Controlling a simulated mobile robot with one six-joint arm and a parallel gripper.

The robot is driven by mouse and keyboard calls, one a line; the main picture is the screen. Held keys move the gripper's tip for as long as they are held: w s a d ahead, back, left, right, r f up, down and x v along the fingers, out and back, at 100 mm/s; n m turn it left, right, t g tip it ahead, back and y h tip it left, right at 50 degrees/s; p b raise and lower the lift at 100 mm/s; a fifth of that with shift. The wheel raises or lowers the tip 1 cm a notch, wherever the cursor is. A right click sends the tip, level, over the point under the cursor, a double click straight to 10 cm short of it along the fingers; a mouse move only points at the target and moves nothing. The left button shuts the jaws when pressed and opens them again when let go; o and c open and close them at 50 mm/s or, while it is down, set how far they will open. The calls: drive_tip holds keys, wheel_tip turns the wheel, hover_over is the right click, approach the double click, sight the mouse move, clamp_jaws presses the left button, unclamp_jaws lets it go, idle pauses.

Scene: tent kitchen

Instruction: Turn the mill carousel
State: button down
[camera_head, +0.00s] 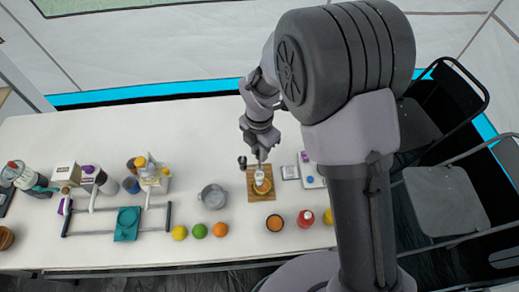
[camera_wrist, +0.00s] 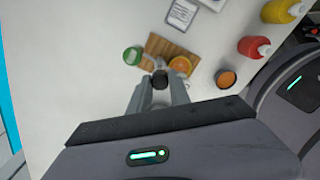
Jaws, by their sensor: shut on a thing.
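A wooden board (camera_head: 251,194) lies on the white table and carries a small round carousel (camera_head: 262,187) with an orange-yellow base and a pale upper part. In the wrist view the board (camera_wrist: 158,44) and the orange part of the carousel (camera_wrist: 184,64) show just beyond my fingers. My gripper (camera_wrist: 160,84) is shut on a dark round-topped piece (camera_wrist: 160,77) over the board's near edge. Whether that piece is joined to the carousel cannot be told.
A metal pot (camera_head: 213,196) and an orange fruit (camera_head: 220,230) stand left of the board. An orange-filled bowl (camera_head: 275,223) and a red bottle (camera_head: 306,218) stand in front and right. A green-topped jar (camera_wrist: 133,56) stands close beside the board.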

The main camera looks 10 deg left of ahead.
drive_tip(key=m, duration=0.4)
drive_tip(key=shift+p, duration=0.35)
drive_tip(key=m, duration=1.4)
drive_tip(key=shift+b, duration=0.3)
drive_tip(key=m, duration=0.3)
drive_tip(key=shift+m+b, duration=0.3)
drive_tip(key=shift+b, duration=0.05)
drive_tip(key=m+b, duration=0.1)
drive_tip(key=m, duration=0.3)
drive_tip(key=shift+m, duration=0.3)
drive_tip(key=m+b, duration=0.1)
drive_tip(key=m, duration=0.3)
drive_tip(key=shift+m+b, duration=0.65)
drive_tip(key=shift+m, duration=1.45)
